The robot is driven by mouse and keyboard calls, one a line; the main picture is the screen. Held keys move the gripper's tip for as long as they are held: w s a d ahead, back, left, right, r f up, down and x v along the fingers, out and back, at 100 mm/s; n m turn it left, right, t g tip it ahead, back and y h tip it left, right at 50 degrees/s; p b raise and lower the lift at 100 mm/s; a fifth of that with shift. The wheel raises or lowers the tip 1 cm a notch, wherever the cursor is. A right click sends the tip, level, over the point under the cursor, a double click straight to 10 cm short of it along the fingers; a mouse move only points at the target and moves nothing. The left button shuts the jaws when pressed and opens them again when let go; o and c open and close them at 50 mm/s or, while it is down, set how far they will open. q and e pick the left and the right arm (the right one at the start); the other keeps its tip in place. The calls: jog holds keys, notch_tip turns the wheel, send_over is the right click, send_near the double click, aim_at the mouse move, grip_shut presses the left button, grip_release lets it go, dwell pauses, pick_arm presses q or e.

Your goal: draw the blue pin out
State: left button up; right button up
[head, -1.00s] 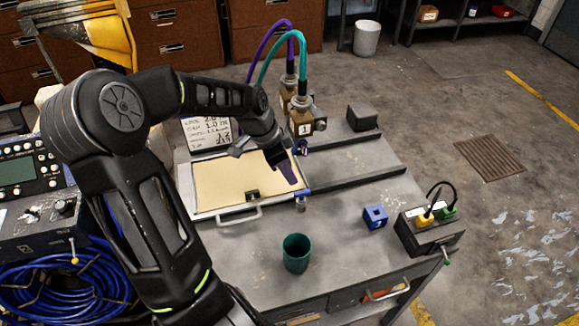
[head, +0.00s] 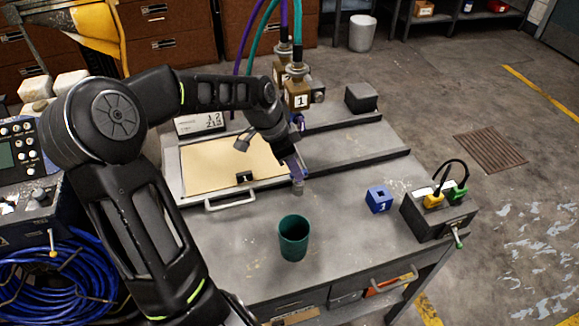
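The carriage edge at the right of the cream board (head: 222,163) has a small blue part with a grey round end (head: 298,184) at its front corner. This is probably the blue pin, but my gripper hides most of it. My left gripper (head: 296,170) points down right at it, with its fingers over or against it. I cannot tell whether they are open or shut on it. Another small blue-purple part (head: 298,121) shows below the brass block marked 1 (head: 298,95). My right gripper is not in view.
A green cup (head: 294,238) stands on the front of the grey bench. A blue block with a hole (head: 378,199) and a box with yellow and green plugs (head: 438,210) are at the right. Dark rails (head: 350,163) run right from the board. The bench between cup and rails is clear.

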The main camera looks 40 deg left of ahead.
pick_arm(q)
jog(key=shift+b+x, duration=0.55)
jog(key=shift+x, duration=0.45)
jog(key=shift+r, duration=0.1)
jog(key=shift+p, duration=0.3)
grip_shut()
dwell(0.4)
